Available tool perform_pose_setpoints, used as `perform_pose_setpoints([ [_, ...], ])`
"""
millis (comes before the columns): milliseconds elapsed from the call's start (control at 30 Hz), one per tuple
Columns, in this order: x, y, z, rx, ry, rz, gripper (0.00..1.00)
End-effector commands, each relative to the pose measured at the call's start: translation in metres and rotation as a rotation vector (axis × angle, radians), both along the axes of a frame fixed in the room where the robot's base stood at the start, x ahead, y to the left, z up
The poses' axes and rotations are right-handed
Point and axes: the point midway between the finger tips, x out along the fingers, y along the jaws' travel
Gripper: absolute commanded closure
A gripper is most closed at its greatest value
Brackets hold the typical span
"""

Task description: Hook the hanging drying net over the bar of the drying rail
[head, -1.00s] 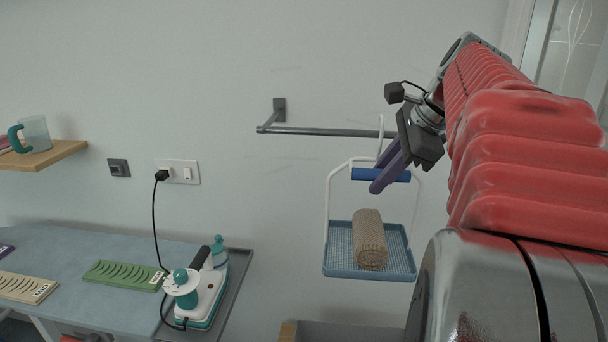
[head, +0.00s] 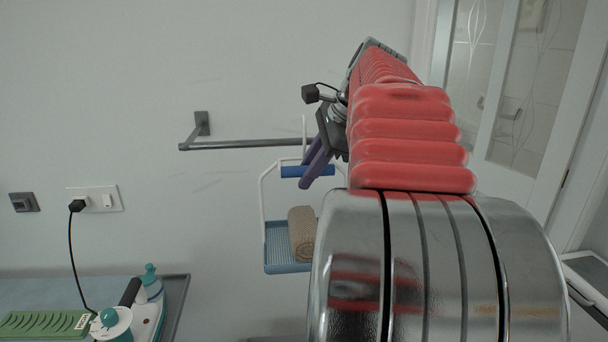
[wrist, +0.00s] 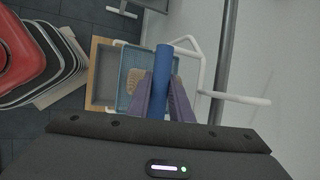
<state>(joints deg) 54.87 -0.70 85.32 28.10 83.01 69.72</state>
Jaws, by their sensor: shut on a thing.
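The drying net is a blue mesh tray (head: 278,246) on a white wire frame with a blue handle (head: 288,171). It hangs upright from my gripper (head: 312,178), whose purple fingers are shut on the handle; the wrist view also shows the handle (wrist: 178,90) between them. A brown rolled piece (head: 302,232) lies in the tray. The drying rail's grey bar (head: 250,144) runs just above the handle. The net's white hook (head: 304,126) reaches above bar height. In the wrist view the hook (wrist: 245,99) crosses the bar (wrist: 225,55); I cannot tell whether they touch.
The rail's bracket (head: 201,124) is on the wall. A grey bin with a wooden edge (wrist: 96,72) stands below the net. A worktop with a white and teal device (head: 148,312) is at lower left. A glazed door (head: 520,90) is at right.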

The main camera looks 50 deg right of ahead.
Motion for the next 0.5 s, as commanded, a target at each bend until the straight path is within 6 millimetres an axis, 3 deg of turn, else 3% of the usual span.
perform_pose_setpoints([
  [500,-0.002,-0.003,-0.026,0.0,-0.001,-0.007,1.0],
])
